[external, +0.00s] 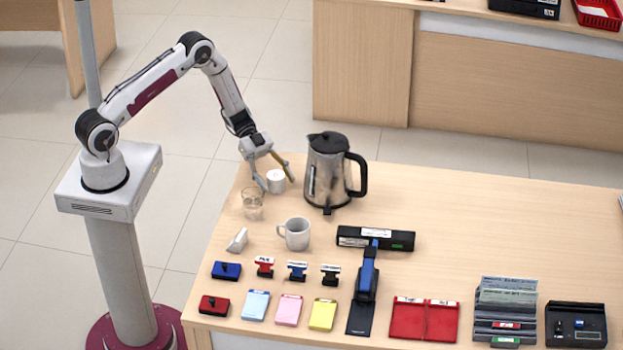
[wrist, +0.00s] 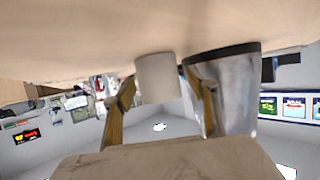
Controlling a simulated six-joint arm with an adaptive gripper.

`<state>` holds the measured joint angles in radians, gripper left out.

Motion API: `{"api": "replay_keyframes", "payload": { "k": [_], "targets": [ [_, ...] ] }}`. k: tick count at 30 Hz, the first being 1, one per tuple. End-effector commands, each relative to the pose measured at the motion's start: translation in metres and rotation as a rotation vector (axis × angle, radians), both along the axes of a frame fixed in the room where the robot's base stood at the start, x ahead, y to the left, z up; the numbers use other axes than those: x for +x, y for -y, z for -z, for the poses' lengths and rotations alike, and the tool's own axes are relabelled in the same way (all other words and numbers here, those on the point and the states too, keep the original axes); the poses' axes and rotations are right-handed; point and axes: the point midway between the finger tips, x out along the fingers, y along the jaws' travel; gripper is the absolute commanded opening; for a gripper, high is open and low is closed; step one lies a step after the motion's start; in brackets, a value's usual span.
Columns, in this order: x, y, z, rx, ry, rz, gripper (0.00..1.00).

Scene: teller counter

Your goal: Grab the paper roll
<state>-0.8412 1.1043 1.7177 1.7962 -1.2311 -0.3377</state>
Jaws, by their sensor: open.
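The white paper roll (external: 276,183) stands upright on the counter, between the clear glass and the kettle. In the wrist view the paper roll (wrist: 157,80) appears just beyond my fingertips, in the gap between them. My gripper (external: 277,172) is open, with its fingers reaching down beside the roll; in the wrist view my gripper (wrist: 159,92) shows a tan finger on each side and nothing held. I cannot tell whether a finger touches the roll.
A steel kettle (external: 327,172) stands close right of the roll; the kettle (wrist: 235,90) also shows behind the right finger. A clear glass (external: 253,206) and white mug (external: 295,234) are nearer the front. Stamps and pads line the front; the counter's right rear is clear.

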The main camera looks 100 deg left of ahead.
Motion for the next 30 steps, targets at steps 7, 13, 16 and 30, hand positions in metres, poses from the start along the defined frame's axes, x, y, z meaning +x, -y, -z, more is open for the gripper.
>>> {"api": "replay_keyframes", "payload": {
  "k": [7,13,16,30],
  "targets": [
    [0.000,0.000,0.000,0.000,0.000,0.000,0.52],
    [0.000,0.000,0.000,0.000,0.000,0.000,0.14],
    [0.000,0.000,0.000,0.000,0.000,0.000,0.14],
    [0.000,-0.001,-0.012,0.002,0.002,0.000,0.14]
  ]
}}
